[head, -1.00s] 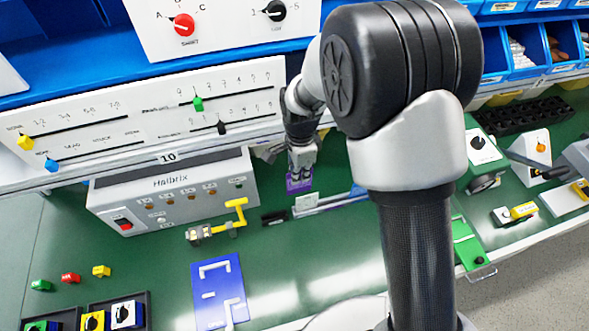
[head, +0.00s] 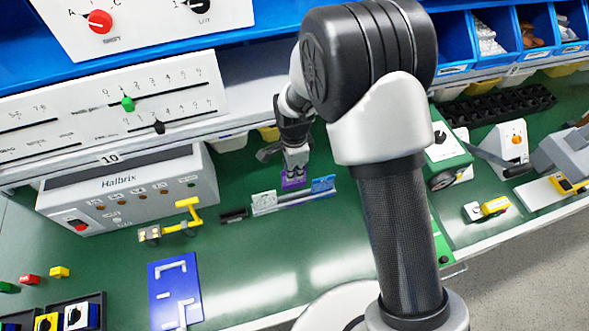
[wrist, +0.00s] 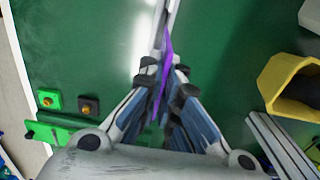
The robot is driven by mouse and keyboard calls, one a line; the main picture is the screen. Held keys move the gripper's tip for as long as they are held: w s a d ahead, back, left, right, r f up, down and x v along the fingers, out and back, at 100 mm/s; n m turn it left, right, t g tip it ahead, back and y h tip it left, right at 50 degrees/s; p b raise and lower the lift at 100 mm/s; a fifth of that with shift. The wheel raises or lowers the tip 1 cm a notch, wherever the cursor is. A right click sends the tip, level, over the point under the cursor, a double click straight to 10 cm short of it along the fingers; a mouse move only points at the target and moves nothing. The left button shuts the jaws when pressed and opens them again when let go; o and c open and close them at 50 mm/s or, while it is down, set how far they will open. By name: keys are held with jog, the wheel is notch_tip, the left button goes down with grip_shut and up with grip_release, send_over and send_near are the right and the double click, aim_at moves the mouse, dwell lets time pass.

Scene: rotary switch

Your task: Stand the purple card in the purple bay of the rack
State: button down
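The purple card (head: 292,183) is between the fingertips of my gripper (head: 295,168), which points down at the rack. In the wrist view the card (wrist: 166,62) shows nearly edge-on, with the fingers (wrist: 165,78) shut on it. The rack (head: 292,201) is a low pale rail on the green bench. A pale card (head: 264,202) stands at its left and a blue card (head: 323,185) at its right. The purple card appears between them. I cannot tell whether its lower edge is inside the bay or just above or behind it. The bay's colour marking is not clear.
The Halbrix box (head: 125,190) stands at the left, with a yellow handled part (head: 180,222) in front. A small black block (head: 233,215) lies left of the rack. A blue plate (head: 175,290) lies nearer. Green bench is bare in front of the rack.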

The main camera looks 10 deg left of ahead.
aim_at(294, 184)
jog(key=shift+f, duration=0.1)
jog(key=shift+f+b, duration=2.05)
jog(key=shift+f, duration=0.75)
jog(key=shift+f+b, duration=0.6)
jog(key=shift+f, duration=0.05)
